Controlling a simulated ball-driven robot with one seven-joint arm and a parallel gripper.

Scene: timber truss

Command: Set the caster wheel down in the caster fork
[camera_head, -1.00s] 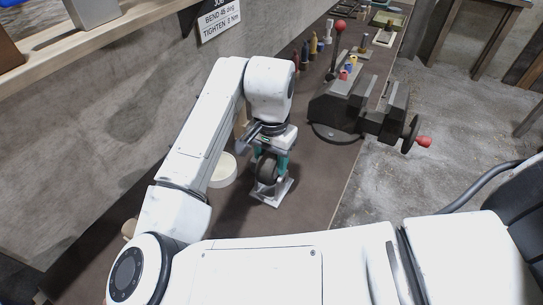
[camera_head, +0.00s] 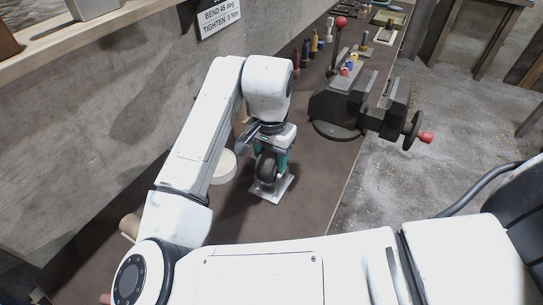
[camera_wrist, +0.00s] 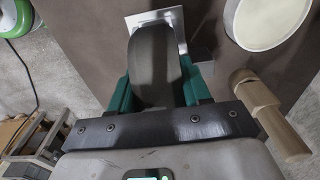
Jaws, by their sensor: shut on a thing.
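The caster wheel (camera_head: 267,168) is a dark, upright wheel held between the green fingers of my gripper (camera_head: 270,160). In the wrist view the dark wheel (camera_wrist: 155,65) fills the space between the two green fingers of my gripper (camera_wrist: 158,85). The caster fork (camera_head: 279,188) is a pale metal piece with a flat plate on the bench, directly below the wheel. In the wrist view its plate (camera_wrist: 179,22) shows behind the wheel. The wheel's lower part is at the fork; I cannot tell whether it rests in it.
A round cream-coloured dish (camera_head: 225,166) stands close left of the fork. A dark vise (camera_head: 362,105) with a red-tipped handle stands to the right behind. Several screwdrivers (camera_head: 313,44) line the wall side. A wooden mallet-like piece (camera_wrist: 262,105) shows in the wrist view. Bench in front is clear.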

